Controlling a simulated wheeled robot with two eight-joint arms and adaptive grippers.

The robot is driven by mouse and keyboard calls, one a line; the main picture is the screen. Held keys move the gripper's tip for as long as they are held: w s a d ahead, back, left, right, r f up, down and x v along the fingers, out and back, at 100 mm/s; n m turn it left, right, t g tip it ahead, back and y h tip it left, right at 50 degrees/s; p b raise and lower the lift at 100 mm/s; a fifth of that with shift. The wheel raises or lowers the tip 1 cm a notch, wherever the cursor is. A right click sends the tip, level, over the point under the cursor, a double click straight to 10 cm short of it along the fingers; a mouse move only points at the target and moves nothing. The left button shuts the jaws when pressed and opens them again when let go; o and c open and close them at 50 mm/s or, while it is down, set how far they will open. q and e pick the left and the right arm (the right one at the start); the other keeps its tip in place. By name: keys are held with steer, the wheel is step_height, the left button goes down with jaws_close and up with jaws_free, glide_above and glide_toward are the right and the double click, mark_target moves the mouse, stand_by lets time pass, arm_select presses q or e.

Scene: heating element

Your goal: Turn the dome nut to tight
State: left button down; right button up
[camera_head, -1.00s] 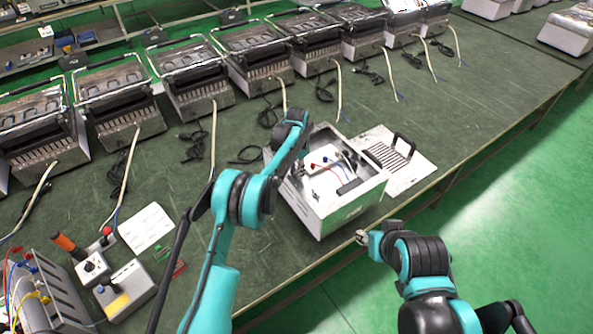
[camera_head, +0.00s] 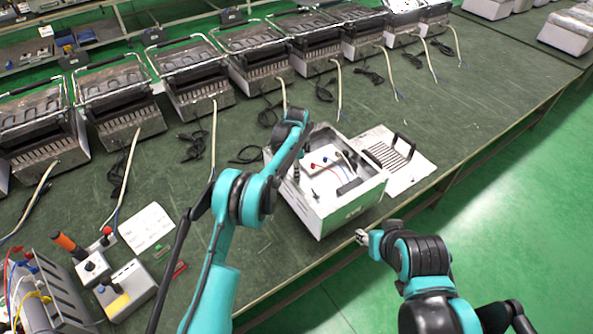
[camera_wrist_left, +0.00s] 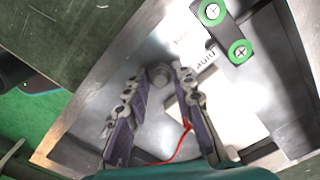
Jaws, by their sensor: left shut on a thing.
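The dome nut (camera_wrist_left: 158,75) is a small grey metal piece inside the open metal box (camera_head: 340,215), near one wall. In the left wrist view my left gripper (camera_wrist_left: 159,82) has its two fingers on either side of the nut, shut on it at the tips. In the head view the nut cannot be made out, and my left forearm covers most of that gripper at the box's left side. My right gripper (camera_head: 362,238) hangs outside the box near the table's front edge. It is too small to tell if it is open.
Red and blue terminals with wires (camera_head: 326,163) sit in the box. A bracket with green-ringed screws (camera_wrist_left: 225,35) lies near the left fingers. A slotted cover plate (camera_head: 415,178) is at right. A control box (camera_head: 128,290) stands front left; a row of heaters (camera_head: 190,75) stands behind.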

stand_by(0.3)
arm_select(q)
steer(key=c, duration=1.3)
jaws_free()
step_height(320, 180, up, 12)
